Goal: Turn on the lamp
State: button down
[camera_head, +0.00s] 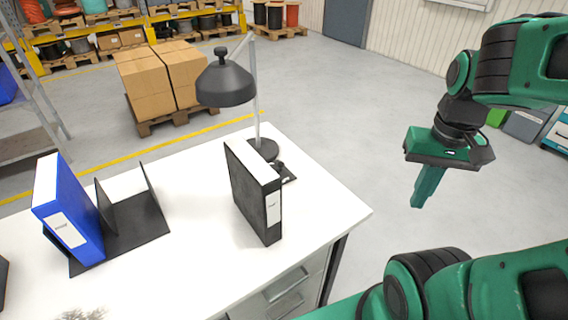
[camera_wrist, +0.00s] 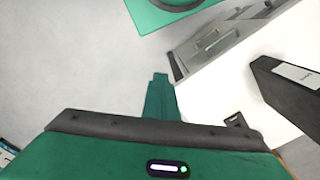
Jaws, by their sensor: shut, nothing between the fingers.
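The desk lamp (camera_head: 226,84) stands at the back right of the white desk (camera_head: 185,185) in the head view. It has a dark shade, a grey pole and a dark round base. A black binder (camera_head: 256,190) stands in front of the base and partly hides it. A small dark piece (camera_head: 286,174) lies by the base, perhaps a switch; it also seems to show in the wrist view (camera_wrist: 236,120). My gripper (camera_head: 428,188) is shut and empty, pointing down to the right of the desk, apart from the lamp. In the wrist view the shut fingers (camera_wrist: 160,95) hang above the floor.
A blue binder (camera_head: 70,210) leans by a black bookend (camera_head: 133,215) at the desk's left. Drawers (camera_head: 285,290) are under the desk's front right. Cardboard boxes (camera_head: 160,80) on a pallet and shelves of reels stand behind.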

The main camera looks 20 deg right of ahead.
aim_at(281, 164)
jog(key=w+a+f+t+y, duration=0.1)
jog(key=w+a+f, duration=0.1)
jog(key=w, duration=0.7)
jog(key=w+a+f+t+y, duration=0.1)
jog(key=w+a, duration=0.3)
jog(key=w, duration=0.5)
jog(key=w+a+f+n+t+y, duration=0.1)
jog(key=w+a+f, duration=0.2)
jog(key=w, duration=0.6)
jog(key=shift+w+t+y, duration=0.3)
jog(key=shift+w+t, duration=0.05)
jog(key=shift+t, duration=0.05)
jog(key=x, duration=0.9)
jog(key=shift+a+f, duration=0.15)
jog(key=shift+f, duration=0.05)
jog(key=shift+w+a, duration=0.8)
jog(key=shift+w+a+r, duration=0.15)
jog(key=shift+w+a, duration=0.5)
jog(key=shift+a, duration=0.05)
jog(key=shift+d+r, duration=0.1)
jog(key=shift+d, duration=0.05)
